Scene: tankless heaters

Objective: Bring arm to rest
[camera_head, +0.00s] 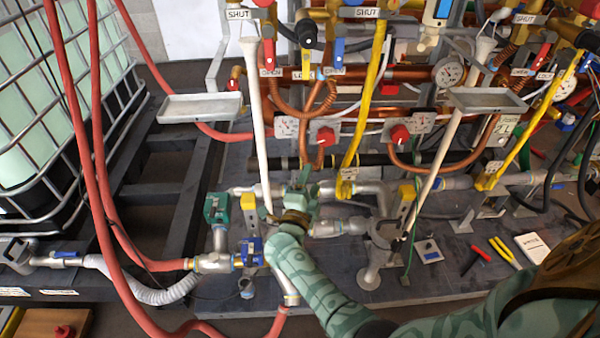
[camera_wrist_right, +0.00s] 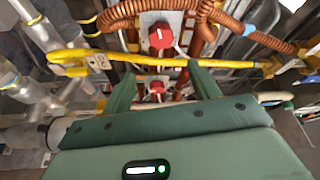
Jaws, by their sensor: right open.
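My right arm (camera_head: 325,287), patterned green, reaches in from the lower right of the head view. Its green gripper (camera_head: 300,192) is among the grey pipes at the middle, pointing away from me. In the right wrist view the two fingers of this gripper (camera_wrist_right: 160,72) stand apart, with nothing seen held. A yellow pipe (camera_wrist_right: 230,64) crosses the picture at the fingertips; I cannot tell whether they touch. A red knob (camera_wrist_right: 161,36) shows beyond, and a smaller red knob (camera_wrist_right: 157,87) shows between the fingers. My left gripper is not in view.
A green valve box (camera_head: 216,208) and a blue valve (camera_head: 251,250) sit left of my gripper. White slanted rods (camera_head: 258,120) and copper pipes (camera_head: 400,88) stand behind. Red hoses (camera_head: 103,190) hang at left. Pliers (camera_head: 501,248) lie on the dark platform at right.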

